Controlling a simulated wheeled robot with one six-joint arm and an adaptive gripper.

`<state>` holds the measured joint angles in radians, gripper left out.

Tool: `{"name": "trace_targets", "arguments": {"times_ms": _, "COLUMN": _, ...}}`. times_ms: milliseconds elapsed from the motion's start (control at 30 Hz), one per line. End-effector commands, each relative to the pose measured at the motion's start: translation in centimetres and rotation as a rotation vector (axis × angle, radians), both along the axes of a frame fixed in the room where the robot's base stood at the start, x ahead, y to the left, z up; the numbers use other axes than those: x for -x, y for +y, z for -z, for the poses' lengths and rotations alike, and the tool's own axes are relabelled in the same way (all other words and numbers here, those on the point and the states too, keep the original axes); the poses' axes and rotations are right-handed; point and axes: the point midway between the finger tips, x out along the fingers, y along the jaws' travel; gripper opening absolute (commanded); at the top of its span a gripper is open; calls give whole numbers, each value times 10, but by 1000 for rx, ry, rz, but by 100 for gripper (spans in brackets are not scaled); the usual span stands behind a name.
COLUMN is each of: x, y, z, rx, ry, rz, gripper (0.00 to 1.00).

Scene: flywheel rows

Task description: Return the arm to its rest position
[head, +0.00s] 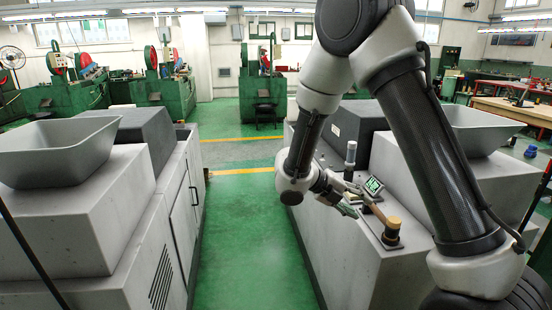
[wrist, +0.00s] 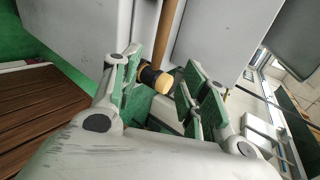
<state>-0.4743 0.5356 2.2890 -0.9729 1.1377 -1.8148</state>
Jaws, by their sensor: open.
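My arm reaches from the upper right of the head view down to the right-hand grey machine (head: 400,185). I cannot tell how far the knob is from the fingers. Nothing is visibly held.
A left-hand grey machine with a hopper (head: 55,148) faces the right one across a clear green aisle (head: 250,240). An upright post (head: 350,155) stands on the right machine near my arm. A second hopper (head: 475,128) is behind my arm. Green machines (head: 165,85) stand farther back.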

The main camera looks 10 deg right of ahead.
Motion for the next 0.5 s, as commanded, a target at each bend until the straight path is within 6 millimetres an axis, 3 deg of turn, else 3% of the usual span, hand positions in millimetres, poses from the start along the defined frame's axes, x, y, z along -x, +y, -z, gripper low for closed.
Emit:
{"name": "trace_targets", "arguments": {"times_ms": 133, "x": 11, "y": 0, "z": 7, "rx": -30, "ry": -212, "rz": 197, "gripper": 44}}
{"name": "trace_targets", "arguments": {"times_ms": 267, "x": 43, "y": -3, "z": 15, "rx": -54, "ry": -452, "rz": 499, "gripper": 44}}
{"name": "trace_targets", "arguments": {"times_ms": 367, "x": 69, "y": -5, "z": 4, "rx": -83, "ry": -670, "rz": 776, "gripper": 44}}
{"name": "trace_targets", "arguments": {"times_ms": 500, "x": 105, "y": -10, "z": -25, "rx": -121, "ry": -986, "rz": 1245, "gripper": 44}}
